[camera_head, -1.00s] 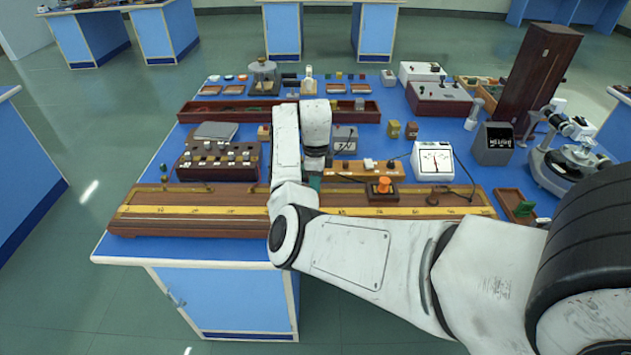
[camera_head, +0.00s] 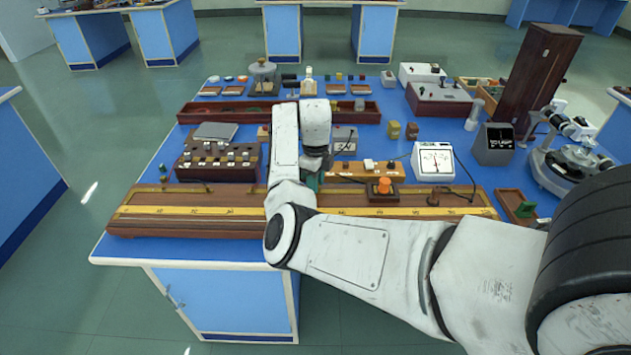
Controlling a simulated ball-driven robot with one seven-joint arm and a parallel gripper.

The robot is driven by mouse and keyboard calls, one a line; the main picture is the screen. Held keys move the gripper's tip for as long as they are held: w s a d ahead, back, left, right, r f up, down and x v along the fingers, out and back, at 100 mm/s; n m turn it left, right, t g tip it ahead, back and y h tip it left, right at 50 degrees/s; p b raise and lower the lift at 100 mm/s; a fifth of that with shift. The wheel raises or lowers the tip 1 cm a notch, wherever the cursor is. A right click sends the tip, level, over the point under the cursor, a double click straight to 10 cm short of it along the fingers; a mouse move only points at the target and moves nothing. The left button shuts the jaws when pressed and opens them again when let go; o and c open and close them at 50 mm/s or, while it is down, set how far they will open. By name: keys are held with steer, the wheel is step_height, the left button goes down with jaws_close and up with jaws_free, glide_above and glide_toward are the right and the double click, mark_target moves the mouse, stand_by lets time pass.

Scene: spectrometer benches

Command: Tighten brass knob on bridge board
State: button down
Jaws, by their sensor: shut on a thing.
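The bridge board (camera_head: 170,212) is a long wooden board with a yellow scale strip, lying along the front of the blue bench. My gripper (camera_head: 313,181) points down at the middle of the board's back edge, largely hidden behind my white arm. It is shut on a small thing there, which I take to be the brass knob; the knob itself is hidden. Small brass-coloured fittings show near the board's left and right ends.
A brown block with several knobs (camera_head: 218,172) stands behind the board at left. A white meter (camera_head: 434,158) stands farther right. My forearm crosses the board's front.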

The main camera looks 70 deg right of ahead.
steer(key=c, duration=0.9)
jaws_free()
step_height(320, 180, up, 11)
steer(key=shift+f+b, duration=0.1)
steer(key=shift+b, duration=0.4)
steer(key=shift+f, duration=0.1)
